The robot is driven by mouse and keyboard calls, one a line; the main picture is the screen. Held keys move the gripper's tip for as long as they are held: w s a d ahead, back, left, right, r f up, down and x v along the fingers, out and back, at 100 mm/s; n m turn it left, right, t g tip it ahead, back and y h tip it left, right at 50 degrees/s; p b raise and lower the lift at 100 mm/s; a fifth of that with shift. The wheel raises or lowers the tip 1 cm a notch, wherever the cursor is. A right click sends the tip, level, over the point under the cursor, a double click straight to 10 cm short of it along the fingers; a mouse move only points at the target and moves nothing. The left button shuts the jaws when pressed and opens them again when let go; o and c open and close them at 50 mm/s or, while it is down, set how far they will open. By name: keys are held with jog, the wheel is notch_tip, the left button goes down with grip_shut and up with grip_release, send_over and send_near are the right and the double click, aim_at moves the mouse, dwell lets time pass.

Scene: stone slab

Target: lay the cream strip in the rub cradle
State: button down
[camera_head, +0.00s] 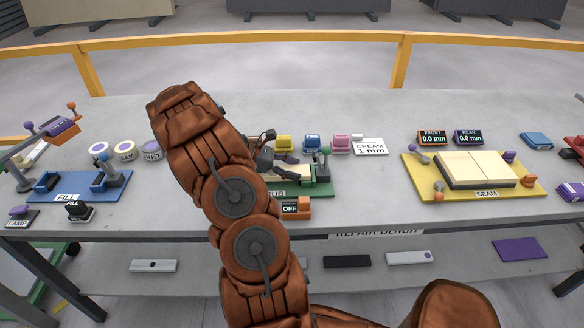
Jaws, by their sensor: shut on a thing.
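The rub station is a green base (322,189) marked RUB, left of the picture's middle and partly hidden by my arm. A pale cream piece (305,172) shows on it, under and beside my gripper. My gripper (284,158), small and dark, is low over the station. It is shut on the cream strip, but the strip's outline and its contact with the cradle are too small and covered to make out. A grey post with a green knob (325,152) stands at the station's right end.
Yellow (283,143), blue (312,142) and pink (341,143) blocks stand close behind the station, beside a CREAM 1 mm card (370,147). An orange OFF switch box (297,208) sits in front. The blue FILL base (100,187) is left; the yellow SEAM base (420,180) is right.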

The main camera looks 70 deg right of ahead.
jog(key=shift+f, duration=0.3)
jog(key=shift+c, duration=1.3)
grip_release()
jog(key=shift+w, duration=0.1)
jog(key=v, duration=1.1)
jog(key=shift+r, duration=0.1)
jog(key=shift+w+a+r, duration=0.15)
jog(key=shift+w+a, duration=0.05)
jog(key=shift+w, duration=0.1)
